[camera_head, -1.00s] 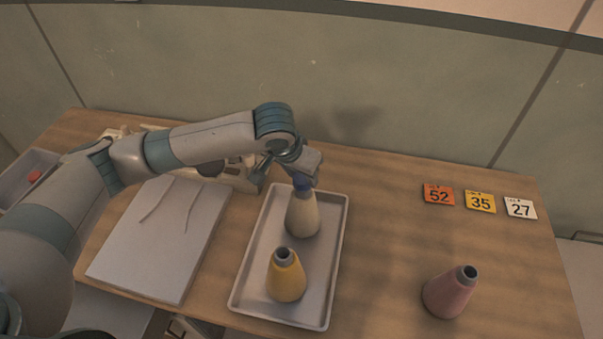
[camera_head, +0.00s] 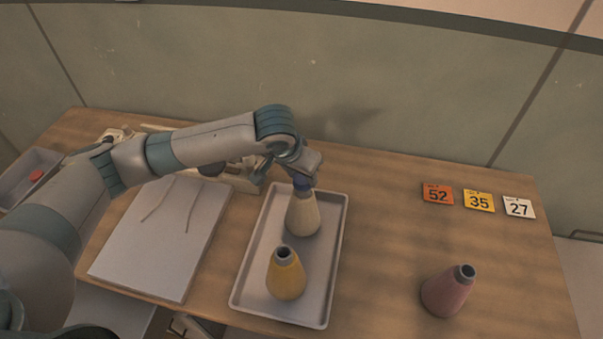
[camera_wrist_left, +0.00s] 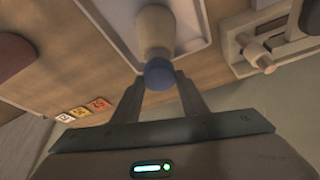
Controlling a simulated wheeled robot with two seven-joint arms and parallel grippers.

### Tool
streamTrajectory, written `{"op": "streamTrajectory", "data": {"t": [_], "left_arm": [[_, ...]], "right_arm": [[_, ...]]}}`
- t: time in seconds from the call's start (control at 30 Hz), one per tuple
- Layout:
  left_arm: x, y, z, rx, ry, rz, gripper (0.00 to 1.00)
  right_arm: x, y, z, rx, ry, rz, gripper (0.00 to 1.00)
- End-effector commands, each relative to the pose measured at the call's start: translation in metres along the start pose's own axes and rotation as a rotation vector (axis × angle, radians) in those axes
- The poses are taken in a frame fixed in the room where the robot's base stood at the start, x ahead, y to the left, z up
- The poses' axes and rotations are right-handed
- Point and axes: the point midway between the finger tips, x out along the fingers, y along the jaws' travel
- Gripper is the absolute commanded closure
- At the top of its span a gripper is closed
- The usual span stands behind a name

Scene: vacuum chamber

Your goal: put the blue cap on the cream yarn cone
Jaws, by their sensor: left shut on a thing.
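The cream yarn cone (camera_head: 302,216) stands upright on the tray (camera_head: 257,255), towards its far end. The blue cap (camera_head: 301,184) is at the top of the cone, and I cannot tell whether it is fully seated. My left gripper (camera_head: 303,178) comes down from above and is shut on the blue cap. In the left wrist view the blue cap (camera_wrist_left: 158,74) shows between the two fingers of the left gripper (camera_wrist_left: 160,88), with the cream cone (camera_wrist_left: 154,30) directly beyond it. My right gripper is not in view.
A yellow cone (camera_head: 286,276) stands on the tray in front of the cream one. Number cards (camera_head: 479,201) lie at the back right. A white board (camera_head: 160,240) lies left of the tray.

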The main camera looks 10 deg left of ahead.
Motion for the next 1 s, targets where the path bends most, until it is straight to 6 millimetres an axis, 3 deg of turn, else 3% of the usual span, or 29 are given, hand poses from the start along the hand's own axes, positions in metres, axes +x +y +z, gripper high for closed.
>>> {"op": "streamTrajectory", "data": {"t": [0.97, 1.0], "left_arm": [[0.028, 0.0, 0.012, 0.0, -0.001, 0.0, 0.82], [0.028, 0.0, 0.012, 0.0, 0.0, 0.0, 0.56]], "right_arm": [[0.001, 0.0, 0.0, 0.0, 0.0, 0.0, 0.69], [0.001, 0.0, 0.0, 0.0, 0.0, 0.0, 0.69]]}}
